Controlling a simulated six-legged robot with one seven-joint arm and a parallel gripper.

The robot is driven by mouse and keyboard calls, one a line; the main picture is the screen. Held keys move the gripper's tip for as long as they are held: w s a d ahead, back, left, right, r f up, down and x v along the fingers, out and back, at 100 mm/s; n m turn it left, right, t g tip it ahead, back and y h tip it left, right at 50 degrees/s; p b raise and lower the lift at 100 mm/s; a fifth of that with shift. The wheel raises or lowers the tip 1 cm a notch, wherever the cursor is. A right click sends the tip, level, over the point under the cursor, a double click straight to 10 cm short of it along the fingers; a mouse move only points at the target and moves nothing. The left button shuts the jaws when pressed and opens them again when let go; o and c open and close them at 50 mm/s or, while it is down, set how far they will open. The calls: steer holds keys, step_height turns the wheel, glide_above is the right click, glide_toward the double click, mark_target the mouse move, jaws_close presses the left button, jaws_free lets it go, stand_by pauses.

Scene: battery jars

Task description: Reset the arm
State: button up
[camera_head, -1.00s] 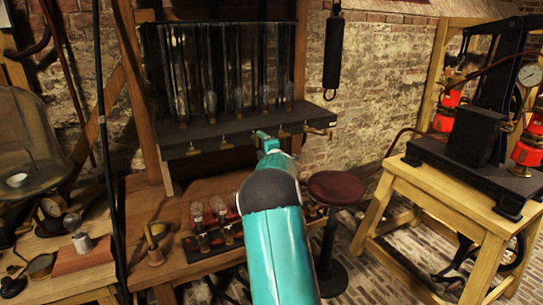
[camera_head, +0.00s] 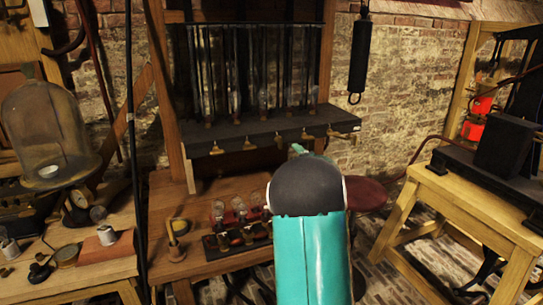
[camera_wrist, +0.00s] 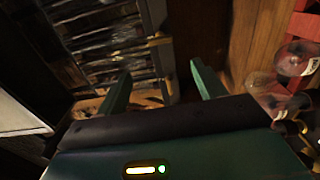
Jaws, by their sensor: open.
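My gripper shows in the wrist view (camera_wrist: 160,90) with its two green fingers spread apart and nothing between them. In the head view my teal arm reaches up from the bottom edge, and its dark rounded joint hides most of the gripper; only a small teal bit shows above it. The arm is in front of the wooden bench (camera_head: 185,200) and below the dark shelf (camera_head: 260,130) with brass taps. Glass bulbs (camera_wrist: 297,60) are at the right of the wrist view, beside the gripper and apart from it.
A row of small bulbs (camera_head: 240,222) stands on the bench, left of my arm. A red-topped stool (camera_head: 367,194) is close behind my arm at right. A wooden stand (camera_head: 470,195) with a black machine is at right. A glass bell jar (camera_head: 45,125) is at left.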

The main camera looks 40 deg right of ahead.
steer(key=s+a+r+m+g, duration=0.3)
steer(key=a+r+m, duration=0.15)
steer(key=a, duration=0.55)
steer(key=s+a+r+m+g, duration=0.25)
steer(key=a+m, duration=0.35)
steer(key=a, duration=0.4)
steer(key=s+a+f+m+g+y, duration=0.2)
steer(key=s+a+f+g, duration=0.1)
steer(key=s+a, duration=0.9)
steer(key=s+a+f+m+g+y, duration=0.2)
steer(key=s+a+f+g+y, duration=0.1)
steer(key=s+a, duration=1)
steer(key=shift+s+a+f, duration=0.15)
steer(key=shift+a+f, duration=0.2)
steer(key=shift+a, duration=0.2)
steer(key=c, duration=0.7)
steer(key=shift+d+m, duration=0.15)
steer(key=shift+m, duration=0.1)
